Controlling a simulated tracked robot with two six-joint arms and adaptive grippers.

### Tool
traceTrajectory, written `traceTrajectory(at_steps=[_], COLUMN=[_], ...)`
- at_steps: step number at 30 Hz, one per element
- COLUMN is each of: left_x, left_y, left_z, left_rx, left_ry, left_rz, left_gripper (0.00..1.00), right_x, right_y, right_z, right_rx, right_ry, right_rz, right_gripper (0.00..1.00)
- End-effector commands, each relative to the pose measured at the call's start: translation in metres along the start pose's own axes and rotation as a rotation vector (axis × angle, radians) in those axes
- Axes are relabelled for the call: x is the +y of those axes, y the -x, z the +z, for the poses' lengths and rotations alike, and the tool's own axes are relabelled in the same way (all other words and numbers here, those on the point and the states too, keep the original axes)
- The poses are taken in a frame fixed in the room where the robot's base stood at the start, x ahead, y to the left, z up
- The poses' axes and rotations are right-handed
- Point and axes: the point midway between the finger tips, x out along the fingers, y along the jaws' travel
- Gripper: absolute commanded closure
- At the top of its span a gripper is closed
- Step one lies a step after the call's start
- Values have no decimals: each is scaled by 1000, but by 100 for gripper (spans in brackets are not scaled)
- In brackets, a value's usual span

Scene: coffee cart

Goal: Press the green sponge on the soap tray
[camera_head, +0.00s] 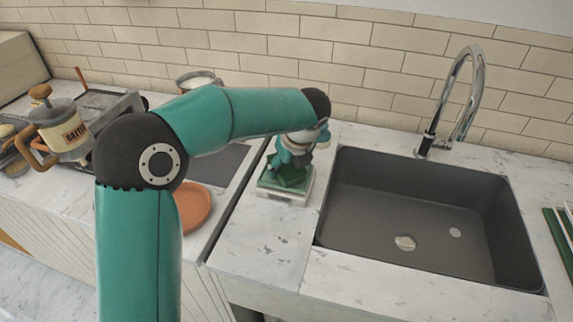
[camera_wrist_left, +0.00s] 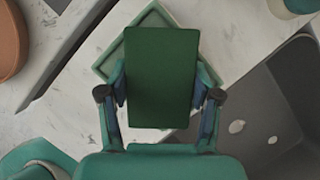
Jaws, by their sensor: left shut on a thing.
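The green sponge (camera_wrist_left: 161,75) is a dark green block, held between the two fingers of my left gripper (camera_wrist_left: 160,95) in the left wrist view. In the head view the left gripper (camera_head: 292,160) points down beside the sink, with the sponge (camera_head: 287,178) under it. The pale green soap tray (camera_wrist_left: 112,62) lies on the marble counter below the sponge, turned at an angle to it. The tray also shows in the head view (camera_head: 289,194). The sponge hides much of the tray, and I cannot tell whether they touch. My right gripper is not in view.
A dark sink (camera_head: 400,215) with a chrome faucet (camera_head: 455,105) is right of the tray. A terracotta plate (camera_head: 194,207) lies to the left. The counter in front of the tray (camera_head: 265,245) is clear.

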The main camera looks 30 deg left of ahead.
Motion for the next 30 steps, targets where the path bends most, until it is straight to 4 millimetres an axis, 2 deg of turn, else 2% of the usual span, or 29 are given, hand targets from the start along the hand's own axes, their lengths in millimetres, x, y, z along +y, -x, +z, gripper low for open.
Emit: traceTrajectory(at_steps=[30], left_x=[0], left_y=[-8], left_z=[-4], left_rx=[2], left_ry=[-1], left_rz=[2], left_gripper=[64], right_x=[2], right_y=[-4], right_z=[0], right_rx=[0], right_ry=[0], right_rz=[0], right_gripper=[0])
